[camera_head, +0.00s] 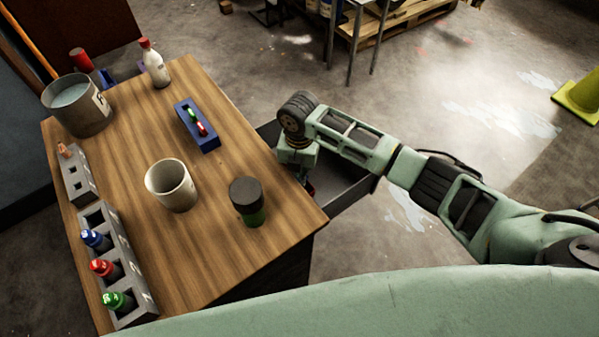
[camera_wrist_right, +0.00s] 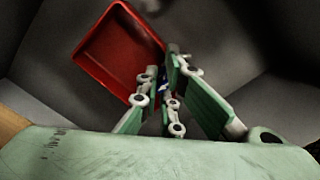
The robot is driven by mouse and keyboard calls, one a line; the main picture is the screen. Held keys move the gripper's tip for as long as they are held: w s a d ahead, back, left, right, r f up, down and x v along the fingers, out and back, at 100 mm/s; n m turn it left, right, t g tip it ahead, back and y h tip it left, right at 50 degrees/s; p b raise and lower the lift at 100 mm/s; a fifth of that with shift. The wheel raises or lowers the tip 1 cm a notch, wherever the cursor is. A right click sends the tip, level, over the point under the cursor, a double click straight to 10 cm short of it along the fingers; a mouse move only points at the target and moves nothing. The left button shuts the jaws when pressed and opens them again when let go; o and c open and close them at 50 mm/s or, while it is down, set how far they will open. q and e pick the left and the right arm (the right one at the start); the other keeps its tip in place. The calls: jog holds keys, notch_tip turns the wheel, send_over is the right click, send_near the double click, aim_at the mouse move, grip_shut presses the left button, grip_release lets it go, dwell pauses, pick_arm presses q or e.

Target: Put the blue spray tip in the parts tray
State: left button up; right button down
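The parts tray looks to be the dark blue tray (camera_head: 210,142) on the wooden table, with a green and a red tip in it. My right gripper (camera_head: 306,182) reaches down into the open drawer beside the table, and its fingers are mostly hidden in the head view. In the right wrist view my right gripper (camera_wrist_right: 163,72) has its fingers close together, with a small blue piece (camera_wrist_right: 163,87), apparently the blue spray tip, between them. It is mostly covered by the fingers. My left gripper is not in view.
A red bin (camera_wrist_right: 118,50) lies in the grey drawer (camera_head: 345,192). On the table stand a beige cup (camera_head: 171,186), a dark green-based jar (camera_head: 247,202), a bucket (camera_head: 78,106), a white bottle (camera_head: 155,66) and a grey rack (camera_head: 128,262) with blue, red and green capped bottles.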

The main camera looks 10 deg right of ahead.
jog(key=c, duration=1.9)
grip_release()
jog(key=shift+f, duration=0.1)
jog(key=shift+c, duration=0.2)
notch_tip(320, 180, up, 12)
jog(key=shift+r, duration=0.2)
